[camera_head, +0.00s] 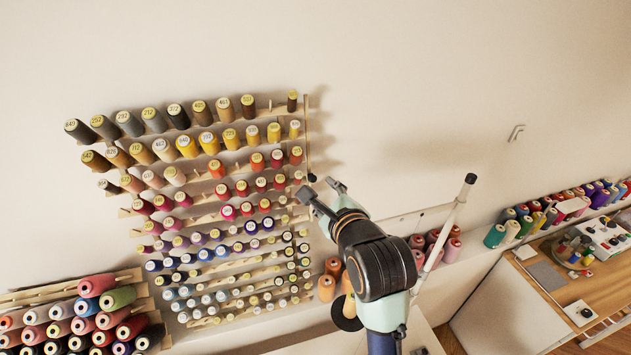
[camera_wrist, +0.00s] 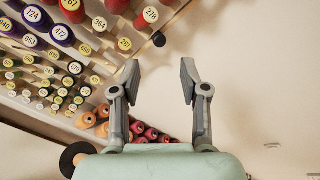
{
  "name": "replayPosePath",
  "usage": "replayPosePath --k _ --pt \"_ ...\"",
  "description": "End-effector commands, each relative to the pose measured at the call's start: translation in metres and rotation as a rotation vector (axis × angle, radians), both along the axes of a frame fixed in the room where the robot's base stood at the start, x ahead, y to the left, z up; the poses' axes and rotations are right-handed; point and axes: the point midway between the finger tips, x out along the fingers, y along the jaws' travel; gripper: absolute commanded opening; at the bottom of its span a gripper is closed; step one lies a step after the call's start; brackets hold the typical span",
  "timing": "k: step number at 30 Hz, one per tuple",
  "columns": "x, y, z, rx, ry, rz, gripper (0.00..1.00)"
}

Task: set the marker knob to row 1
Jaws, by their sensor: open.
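The thread rack (camera_head: 262,112) on the wall holds rows of numbered spools. A small round black marker knob (camera_head: 311,178) is at the rack's right edge, at the lower end of a thin dark upright line, roughly level with the fourth row from the top. In the wrist view the black knob (camera_wrist: 159,40) shows beyond the fingertips, roughly centred between them. My gripper (camera_head: 321,190) is open and empty, just below and right of the knob in the head view. Its two fingers (camera_wrist: 159,75) are apart and do not visibly touch the knob. I cannot read any row labels.
A white rod with a black tip (camera_head: 469,180) rises right of my arm. Cones of orange thread (camera_head: 327,288) stand below the rack. A wall hook (camera_head: 516,132) and a wooden worktable (camera_head: 570,285) are farther right. The wall right of the rack is mostly clear.

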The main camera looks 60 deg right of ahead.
Motion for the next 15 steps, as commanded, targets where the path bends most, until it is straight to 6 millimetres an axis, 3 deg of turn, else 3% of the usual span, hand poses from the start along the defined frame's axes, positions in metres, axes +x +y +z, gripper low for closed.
replayPosePath --k 15 --pt "0.050 -0.051 -0.020 -0.001 0.002 0.004 0.45"
